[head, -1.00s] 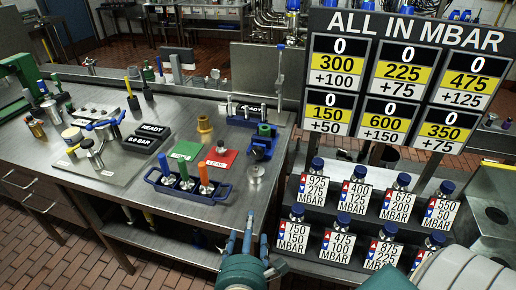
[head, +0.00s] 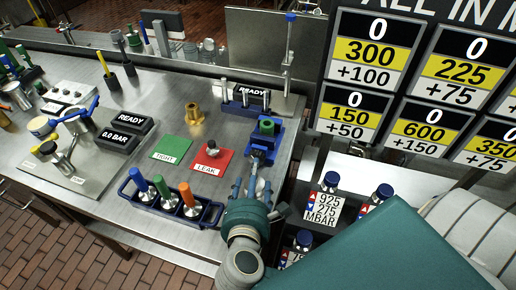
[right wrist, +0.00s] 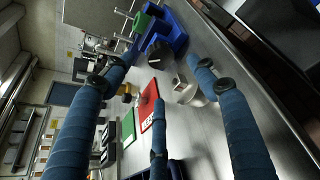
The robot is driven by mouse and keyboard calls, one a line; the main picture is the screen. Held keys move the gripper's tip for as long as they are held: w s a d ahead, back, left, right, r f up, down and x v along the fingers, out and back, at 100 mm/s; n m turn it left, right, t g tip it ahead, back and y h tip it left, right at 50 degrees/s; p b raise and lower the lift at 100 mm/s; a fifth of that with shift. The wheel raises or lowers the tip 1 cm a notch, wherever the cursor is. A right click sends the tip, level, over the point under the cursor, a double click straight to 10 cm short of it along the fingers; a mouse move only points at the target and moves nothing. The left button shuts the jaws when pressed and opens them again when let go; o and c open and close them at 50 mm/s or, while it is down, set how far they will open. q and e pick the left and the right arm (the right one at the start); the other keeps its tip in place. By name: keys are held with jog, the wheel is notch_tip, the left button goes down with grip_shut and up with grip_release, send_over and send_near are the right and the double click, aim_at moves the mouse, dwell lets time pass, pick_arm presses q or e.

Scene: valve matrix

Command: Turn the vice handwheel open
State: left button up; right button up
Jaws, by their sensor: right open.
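The blue vice (head: 263,140) stands near the right end of the steel bench with a green block (head: 267,125) in its jaws. In the right wrist view the vice (right wrist: 172,32) is at the top. Its dark round handwheel (right wrist: 159,52) faces the camera. My right gripper (head: 250,190) is in front of the vice, on its near side. Its blue fingers are spread open and empty in the right wrist view (right wrist: 160,88), with the handwheel beyond the tips and apart from them. A silver round part (right wrist: 187,90) shows beside the right finger. My left gripper is out of view.
A blue rack (head: 170,205) with blue, green and orange-handled tools is left of my gripper. A green TIGHT mat (head: 170,148) and a red LEAK mat (head: 206,168) lie left of the vice. Bottles and the number board (head: 368,75) are right.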

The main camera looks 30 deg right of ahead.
jog(key=shift+w+d+p, duration=0.55)
jog(key=shift+w, duration=0.2)
jog(key=p+x, duration=0.1)
jog(key=x, duration=0.2)
jog(key=shift+w+d, duration=0.1)
jog(key=shift+w, duration=0.1)
jog(key=p+x, duration=0.1)
jog(key=x, duration=0.2)
jog(key=shift+f, duration=0.2)
jog(key=shift+w+d+f, duration=0.2)
jog(key=shift+w+d, duration=0.05)
jog(key=shift+w, duration=0.1)
jog(key=shift+w+f, duration=0.1)
jog(key=shift+c, duration=0.7)
jog(key=c, duration=1)
jog(key=shift+o, duration=0.2)
jog(key=shift+w+a+b, duration=0.1)
jog(key=shift+a+b, duration=0.05)
jog(key=shift+b, duration=0.35)
jog(key=shift+n+b, duration=0.3)
jog(key=shift+b, duration=0.1)
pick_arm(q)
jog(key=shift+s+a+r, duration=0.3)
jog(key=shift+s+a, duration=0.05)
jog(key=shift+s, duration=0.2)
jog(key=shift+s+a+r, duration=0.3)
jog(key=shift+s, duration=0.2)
pick_arm(e)
jog(key=shift+d+r, duration=0.2)
jog(key=shift+r, duration=0.05)
